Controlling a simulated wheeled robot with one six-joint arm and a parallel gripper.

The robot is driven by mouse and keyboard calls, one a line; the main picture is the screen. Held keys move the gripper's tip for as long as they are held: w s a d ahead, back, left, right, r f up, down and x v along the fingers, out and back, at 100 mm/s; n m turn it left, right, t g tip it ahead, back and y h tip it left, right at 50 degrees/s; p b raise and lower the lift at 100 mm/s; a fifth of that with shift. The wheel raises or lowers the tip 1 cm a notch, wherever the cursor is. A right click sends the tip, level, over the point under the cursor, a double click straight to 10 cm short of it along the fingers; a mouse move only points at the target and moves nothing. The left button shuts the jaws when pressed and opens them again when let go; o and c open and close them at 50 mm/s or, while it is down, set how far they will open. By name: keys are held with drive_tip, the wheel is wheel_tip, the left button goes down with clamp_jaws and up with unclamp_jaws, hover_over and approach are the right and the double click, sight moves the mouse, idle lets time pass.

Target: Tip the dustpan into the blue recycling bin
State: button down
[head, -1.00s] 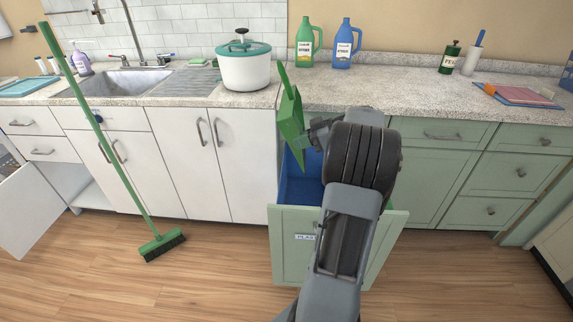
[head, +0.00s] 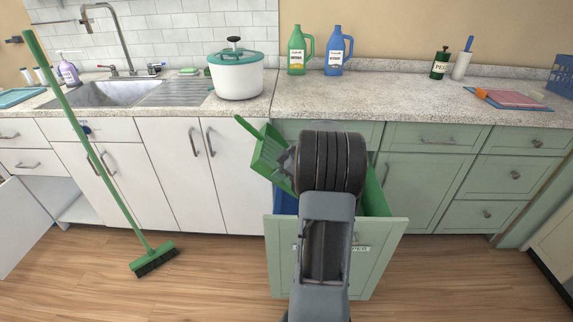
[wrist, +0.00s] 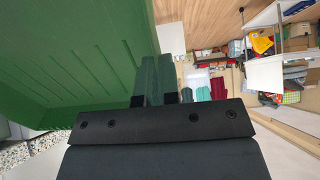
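The green dustpan (head: 268,157) is held above the left part of the pulled-out drawer in the head view, tilted, its handle pointing up and left. It also fills the left of the wrist view (wrist: 75,60). My gripper (head: 289,166) appears shut on the dustpan's side; my arm hides most of the grip in the head view. The wrist view shows the fingers (wrist: 157,97) close together at the dustpan's edge. The blue recycling bin (head: 286,204) is in the drawer, below the dustpan, mostly hidden by my arm and the drawer front. Any contents of the dustpan cannot be seen.
A green bin (head: 375,196) is in the drawer's right part. The drawer front (head: 377,262) sticks out over the floor. A white pot (head: 236,80) and bottles stand on the counter (head: 400,100). A green broom (head: 107,165) leans at the left.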

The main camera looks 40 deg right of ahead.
drive_tip(key=w+a+g+h+p, duration=0.1)
drive_tip(key=p, duration=0.2)
drive_tip(key=w+a+g+h+p, duration=0.1)
drive_tip(key=h+p, duration=0.1)
drive_tip(key=p, duration=0.1)
drive_tip(key=shift+w+a+f+g, duration=0.25)
drive_tip(key=shift+a+f+g, duration=0.1)
drive_tip(key=shift+f+g, duration=0.05)
drive_tip(key=f+g+h+p, duration=0.1)
drive_tip(key=g+h+p, duration=0.1)
drive_tip(key=p, duration=0.1)
wheel_tip(320, 180, up, 7)
drive_tip(key=g+h+p, duration=0.2)
drive_tip(key=p, duration=0.5)
hover_over(267, 176)
drive_tip(key=w+a, duration=0.1)
drive_tip(key=w, duration=0.1)
drive_tip(key=shift+s+a+f, duration=0.15)
drive_tip(key=shift+s+a, duration=0.05)
